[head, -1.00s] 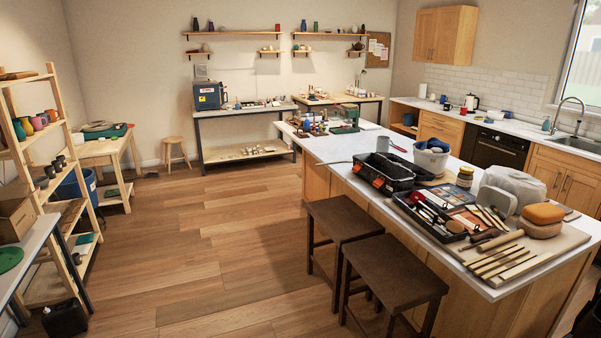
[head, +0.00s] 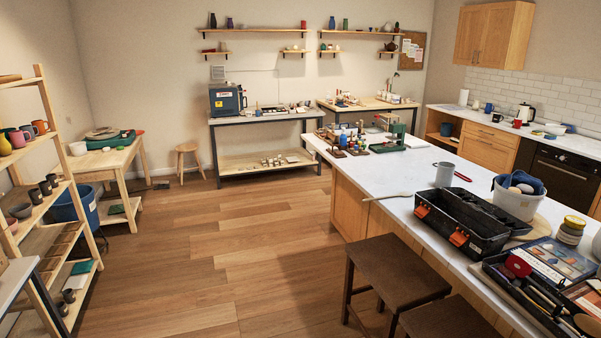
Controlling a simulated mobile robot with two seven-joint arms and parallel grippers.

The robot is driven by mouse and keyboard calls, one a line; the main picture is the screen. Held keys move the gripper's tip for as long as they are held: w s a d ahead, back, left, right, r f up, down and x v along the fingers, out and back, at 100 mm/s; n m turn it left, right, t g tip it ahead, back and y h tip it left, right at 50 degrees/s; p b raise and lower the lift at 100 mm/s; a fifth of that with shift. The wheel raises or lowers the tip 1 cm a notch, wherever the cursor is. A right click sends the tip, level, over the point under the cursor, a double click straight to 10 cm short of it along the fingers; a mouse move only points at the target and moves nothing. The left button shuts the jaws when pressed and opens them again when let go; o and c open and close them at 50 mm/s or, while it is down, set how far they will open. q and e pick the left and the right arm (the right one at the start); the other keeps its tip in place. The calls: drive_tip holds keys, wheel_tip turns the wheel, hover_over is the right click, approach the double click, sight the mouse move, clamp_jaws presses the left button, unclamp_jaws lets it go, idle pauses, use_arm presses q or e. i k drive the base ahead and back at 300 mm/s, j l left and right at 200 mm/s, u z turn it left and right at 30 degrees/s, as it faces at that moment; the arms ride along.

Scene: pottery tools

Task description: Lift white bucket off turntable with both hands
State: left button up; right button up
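A white bucket (head: 515,203) stands upright on the kitchen island at the right, with blue cloth and rounded pale items inside it. A round pale wooden disc (head: 541,226), which looks like the turntable, shows at its lower right; the black toolbox in front hides part of the disc and the bucket's base. Neither of my grippers is in view.
The white-topped island (head: 395,172) fills the right side. An open black toolbox (head: 470,222), a grey mug (head: 444,175) and stacked jars (head: 571,230) stand near the bucket. Dark stools (head: 398,272) line the island's front. The wooden floor (head: 230,240) at left is clear.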

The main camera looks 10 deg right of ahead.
sight(523, 208)
drive_tip(key=i+z, duration=0.2)
drive_tip(key=i, duration=0.3)
drive_tip(key=i+j+z, duration=0.2)
drive_tip(key=i, duration=0.3)
drive_tip(key=i+j+z, duration=0.2)
drive_tip(key=i, duration=0.25)
